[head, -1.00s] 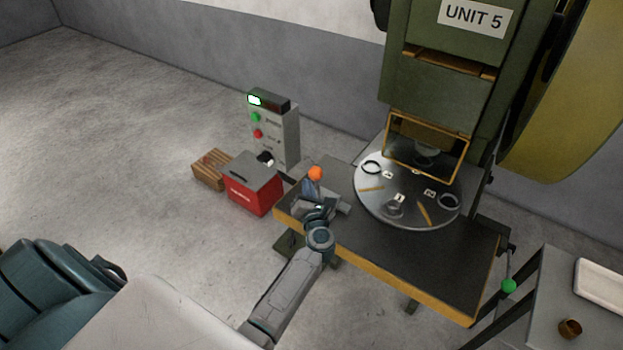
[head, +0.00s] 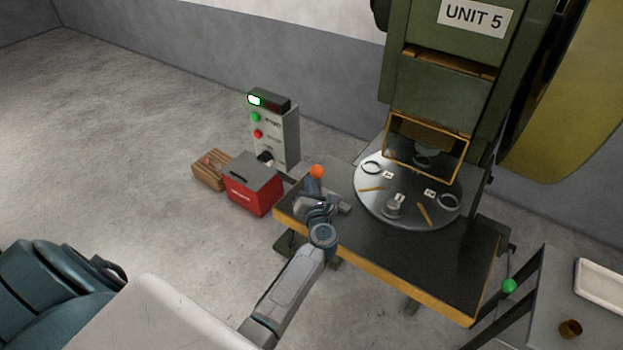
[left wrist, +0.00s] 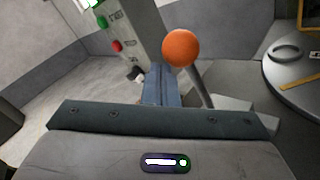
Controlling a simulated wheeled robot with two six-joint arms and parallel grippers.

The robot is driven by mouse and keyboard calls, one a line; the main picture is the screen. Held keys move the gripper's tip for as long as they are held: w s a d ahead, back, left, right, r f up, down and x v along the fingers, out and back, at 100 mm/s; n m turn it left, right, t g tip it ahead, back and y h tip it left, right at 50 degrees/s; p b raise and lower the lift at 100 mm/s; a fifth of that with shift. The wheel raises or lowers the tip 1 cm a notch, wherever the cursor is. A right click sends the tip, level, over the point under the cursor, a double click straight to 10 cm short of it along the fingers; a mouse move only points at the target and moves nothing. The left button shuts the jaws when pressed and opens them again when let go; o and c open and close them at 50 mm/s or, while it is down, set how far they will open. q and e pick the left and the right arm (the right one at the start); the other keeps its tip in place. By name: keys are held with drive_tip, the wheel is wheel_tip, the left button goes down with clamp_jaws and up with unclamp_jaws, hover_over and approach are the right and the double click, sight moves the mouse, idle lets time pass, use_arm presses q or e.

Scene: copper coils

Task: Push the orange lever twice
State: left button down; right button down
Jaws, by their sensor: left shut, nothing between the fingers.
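The orange lever's ball knob (head: 317,172) stands at the left end of the press table in the head view. In the left wrist view the orange knob (left wrist: 180,48) is large, on a grey rod that leans down to the right. My left gripper (head: 312,188) is shut and empty, with its fingers just below and beside the knob. In the left wrist view the shut fingers (left wrist: 160,84) point up just left of the lever's rod. I cannot tell whether they touch it. My right gripper is not in view.
The round dial plate (head: 375,207) with several rings sits on the dark table (head: 440,252), right of the lever. A grey control box (head: 284,135), a red box (head: 254,192) and a wooden crate (head: 208,170) stand left. A green-knobbed lever (head: 509,286) is at the table's right.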

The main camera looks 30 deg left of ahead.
sight(322, 174)
use_arm(q)
drive_tip(key=shift+w+d+r+b, duration=0.1)
drive_tip(key=shift+w+r+b, duration=0.1)
drive_tip(key=shift+w, duration=0.75)
drive_tip(key=shift+w+d+r+b, duration=0.1)
drive_tip(key=shift+w+r+b, duration=0.1)
drive_tip(key=shift+w, duration=0.75)
drive_tip(key=shift+w+r+b, duration=0.2)
drive_tip(key=shift+w, duration=0.75)
idle(2.1)
drive_tip(key=shift+s, duration=0.1)
idle(0.4)
drive_tip(key=s+f+p, duration=0.1)
drive_tip(key=s, duration=0.6)
drive_tip(key=shift+s+a+f, duration=0.15)
drive_tip(key=shift+a+f, duration=0.1)
drive_tip(key=shift+f, duration=0.1)
idle(0.3)
drive_tip(key=shift+s+a+f, duration=0.1)
drive_tip(key=shift+s+f, duration=0.15)
drive_tip(key=shift+s, duration=1)
drive_tip(key=shift+s+a+f, duration=0.1)
drive_tip(key=shift+s+f, duration=0.1)
drive_tip(key=shift+s, duration=1)
